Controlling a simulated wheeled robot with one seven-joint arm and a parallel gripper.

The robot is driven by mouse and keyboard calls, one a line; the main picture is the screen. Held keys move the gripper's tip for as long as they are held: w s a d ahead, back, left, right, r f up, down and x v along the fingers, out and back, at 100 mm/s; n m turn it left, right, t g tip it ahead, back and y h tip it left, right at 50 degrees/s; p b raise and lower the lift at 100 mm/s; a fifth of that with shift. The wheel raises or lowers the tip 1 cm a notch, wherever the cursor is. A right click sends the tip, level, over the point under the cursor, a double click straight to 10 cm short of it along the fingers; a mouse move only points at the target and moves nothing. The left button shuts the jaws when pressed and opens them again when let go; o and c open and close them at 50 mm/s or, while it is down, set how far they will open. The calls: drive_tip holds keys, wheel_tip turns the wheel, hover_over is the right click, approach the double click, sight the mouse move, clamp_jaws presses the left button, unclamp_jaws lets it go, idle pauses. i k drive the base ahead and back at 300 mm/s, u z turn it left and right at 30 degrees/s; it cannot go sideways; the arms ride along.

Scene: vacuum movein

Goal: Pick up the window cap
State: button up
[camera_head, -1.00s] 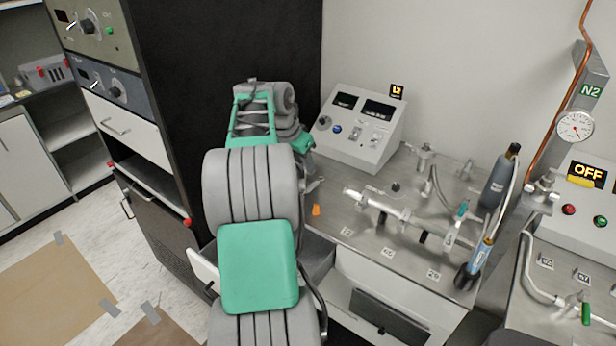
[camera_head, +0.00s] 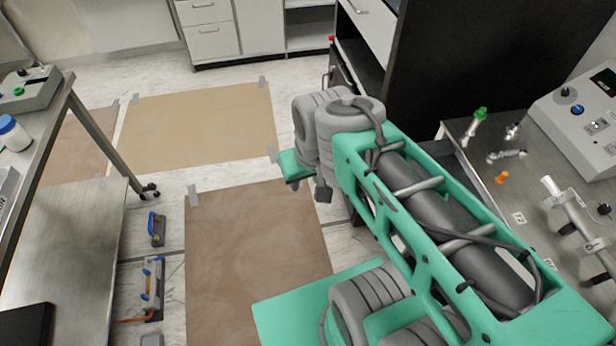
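I cannot pick out the window cap for certain. A small orange piece (camera_head: 502,178) stands on the metal bench (camera_head: 484,205) at right, and I cannot tell whether it is the cap. A metal tube assembly (camera_head: 580,225) lies at the right edge of the same bench. My green and grey arm crosses the picture from lower right to upper centre and hides part of the bench. The fingers of my gripper do not show.
A grey control box (camera_head: 580,120) stands at the back of the bench, near a green-topped fitting (camera_head: 477,122). A black cabinet (camera_head: 455,60) rises behind my arm. A metal table (camera_head: 60,215) is at left. Brown floor mats (camera_head: 245,260) lie between, largely clear.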

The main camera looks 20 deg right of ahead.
sight(514, 130)
drive_tip(key=z, duration=2.65)
drive_tip(key=k, duration=1.4)
drive_tip(key=u, duration=1.05)
drive_tip(key=i, duration=1.45)
drive_tip(key=u, duration=0.05)
